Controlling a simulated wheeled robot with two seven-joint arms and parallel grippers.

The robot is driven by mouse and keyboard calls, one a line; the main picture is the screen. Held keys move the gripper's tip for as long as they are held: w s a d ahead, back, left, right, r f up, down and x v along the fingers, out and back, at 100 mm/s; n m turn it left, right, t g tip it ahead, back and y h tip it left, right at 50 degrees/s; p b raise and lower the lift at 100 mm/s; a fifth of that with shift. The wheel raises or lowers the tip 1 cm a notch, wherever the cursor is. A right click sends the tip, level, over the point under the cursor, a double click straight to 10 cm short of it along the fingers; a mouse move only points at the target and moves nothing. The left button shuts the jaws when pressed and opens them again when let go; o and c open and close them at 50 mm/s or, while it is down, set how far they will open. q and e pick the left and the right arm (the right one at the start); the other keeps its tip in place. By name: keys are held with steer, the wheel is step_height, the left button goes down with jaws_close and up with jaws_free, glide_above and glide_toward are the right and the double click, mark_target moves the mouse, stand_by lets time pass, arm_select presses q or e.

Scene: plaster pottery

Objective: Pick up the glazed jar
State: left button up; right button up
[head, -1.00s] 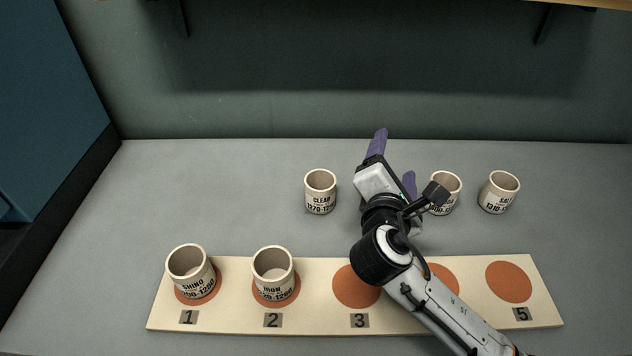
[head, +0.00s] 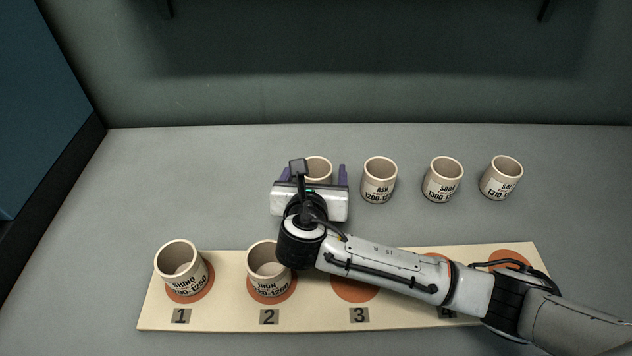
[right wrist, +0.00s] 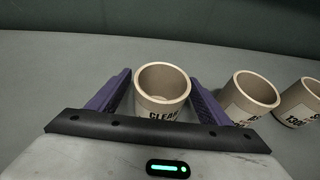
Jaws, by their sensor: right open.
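The jar labelled CLEAR (head: 317,168) stands upright on the grey table in the back row, partly hidden in the head view by my right gripper (head: 313,178). In the right wrist view the CLEAR jar (right wrist: 163,90) stands between the two purple fingers of my right gripper (right wrist: 162,98), with a gap on each side. The gripper is open. Other jars in the back row are labelled ASH (head: 379,180), SODA (head: 443,180) and SALT (head: 500,178). My left gripper is not in view.
A pale board (head: 215,322) with numbered orange discs lies in front. The SHINO jar (head: 183,270) stands on disc 1 and the IRON jar (head: 264,272) on disc 2. My right arm crosses above the board's right part. The table left of the CLEAR jar is free.

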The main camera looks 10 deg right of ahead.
steer(key=shift+x, duration=0.95)
steer(key=shift+c, duration=0.4)
steer(key=c, duration=1.1)
steer(key=shift+r, duration=0.15)
steer(key=shift+c, duration=0.2)
